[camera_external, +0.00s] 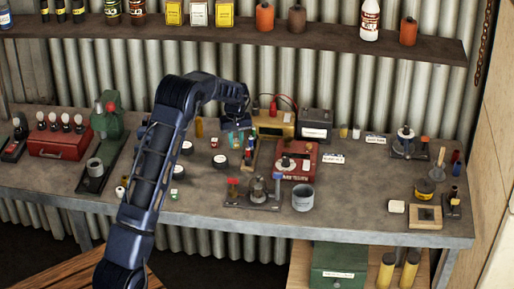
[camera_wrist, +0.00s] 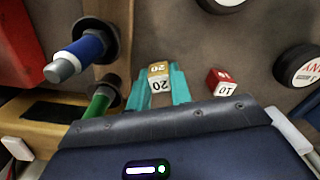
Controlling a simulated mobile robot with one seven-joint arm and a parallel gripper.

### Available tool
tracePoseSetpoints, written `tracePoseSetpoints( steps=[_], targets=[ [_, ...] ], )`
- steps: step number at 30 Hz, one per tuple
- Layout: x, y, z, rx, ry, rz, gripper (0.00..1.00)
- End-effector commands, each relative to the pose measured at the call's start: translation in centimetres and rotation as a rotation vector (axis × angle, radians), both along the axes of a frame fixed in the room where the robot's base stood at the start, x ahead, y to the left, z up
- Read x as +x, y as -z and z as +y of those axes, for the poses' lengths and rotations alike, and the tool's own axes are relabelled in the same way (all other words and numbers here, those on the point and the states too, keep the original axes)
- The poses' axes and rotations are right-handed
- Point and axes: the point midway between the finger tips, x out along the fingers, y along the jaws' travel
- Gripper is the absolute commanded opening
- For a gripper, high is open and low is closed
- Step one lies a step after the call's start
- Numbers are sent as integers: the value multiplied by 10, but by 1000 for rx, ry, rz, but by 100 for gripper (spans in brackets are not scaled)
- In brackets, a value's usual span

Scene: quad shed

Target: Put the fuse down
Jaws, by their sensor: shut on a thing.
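My gripper (camera_external: 236,139) is over the middle of the workbench, pointing down, with teal fingers. In the wrist view my gripper (camera_wrist: 159,78) is shut on a small yellow fuse (camera_wrist: 160,84) with a white face marked 20. Whether the fuse touches the bench top cannot be told. A red fuse (camera_wrist: 222,82) marked 10 lies on the bench to the right of the fingers; it also shows as a small red and white block in the external view (camera_external: 214,142). The yellow fuse is too small to make out in the external view.
A wooden rack (camera_wrist: 110,50) holds a blue cylinder (camera_wrist: 84,50) and a green one (camera_wrist: 99,108), close left of the fingers. Round black discs with white tops (camera_wrist: 303,70) lie to the right. A red box (camera_external: 299,157) stands right of my gripper. Bare bench (camera_wrist: 200,45) lies beyond the fingers.

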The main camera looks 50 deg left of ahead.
Motion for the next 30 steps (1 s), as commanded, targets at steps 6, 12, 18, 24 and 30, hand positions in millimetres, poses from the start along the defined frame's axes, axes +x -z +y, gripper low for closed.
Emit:
tracePoseSetpoints(
  steps=[6,12,18,24,30],
  targets=[
    [0,4,0,1,0,-1,0],
    [0,7,0,1,1,0,0],
    [0,7,0,1,1,0,43],
    [0,6,0,1,1,0,43],
    [0,-7,0,1,1,-2,43]
  ],
)
